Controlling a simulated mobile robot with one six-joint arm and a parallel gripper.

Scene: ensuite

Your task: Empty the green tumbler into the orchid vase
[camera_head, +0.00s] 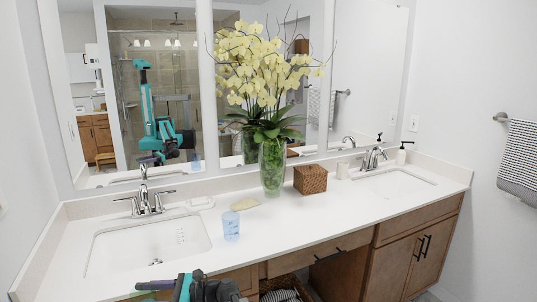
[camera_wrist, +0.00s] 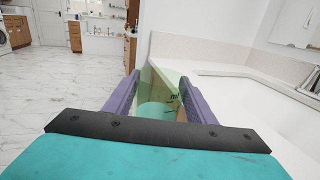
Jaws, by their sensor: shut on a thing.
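The orchid vase (camera_head: 272,168) is a clear glass vase with green stems and leaves inside and tall pale yellow orchids above. It stands upright on the counter near the mirror, left of a woven box. My gripper (camera_wrist: 160,80) is shut on the green tumbler (camera_wrist: 168,82), a see-through green cup held between the two purple fingers. A blue-green area with small dark marks shows low in it; I cannot tell whether this is its contents. In the head view my gripper is at the bottom edge, in front of the left sink, well apart from the vase.
A blue cup (camera_head: 231,224) stands on the white counter (camera_head: 300,222) between my gripper and the vase. A beige soap-like piece (camera_head: 245,203), the woven box (camera_head: 310,179) and the left faucet (camera_head: 147,195) are nearby. The counter front centre is clear.

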